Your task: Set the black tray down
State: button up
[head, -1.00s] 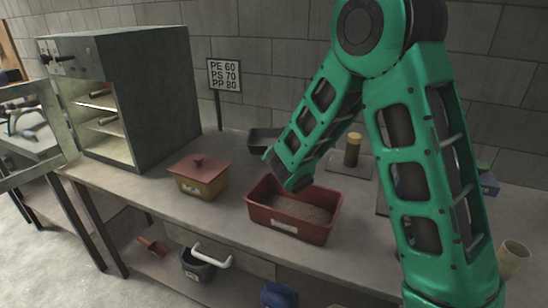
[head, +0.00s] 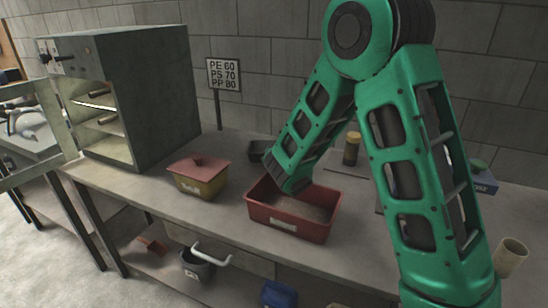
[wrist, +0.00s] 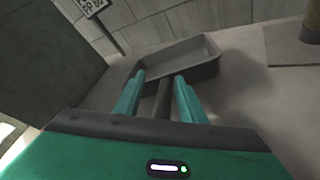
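The black tray (wrist: 195,62), a shallow dark grey rectangular pan, shows in the wrist view beyond my gripper (wrist: 161,80). It appears to rest on the bench top, level or nearly so. Its narrow handle (wrist: 163,98) points back between my two teal fingers, with a visible gap on each side, so my gripper looks open around it. In the head view only the left part of the black tray (head: 258,149) shows behind my green arm. My fingers are hidden there.
A red bin of granules (head: 286,226) and a yellow box with a red lid (head: 198,177) stand near the front edge. An open grey oven (head: 150,95) is at left. A sign (head: 223,74) stands behind; an amber-topped jar (head: 351,148) is to the right.

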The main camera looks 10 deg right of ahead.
jog(key=shift+s+f, duration=0.2)
jog(key=shift+f, duration=0.25)
jog(key=shift+r, duration=0.6)
jog(key=v, duration=1.2)
jog(key=shift+r, duration=0.25)
jog(key=shift+w, duration=0.2)
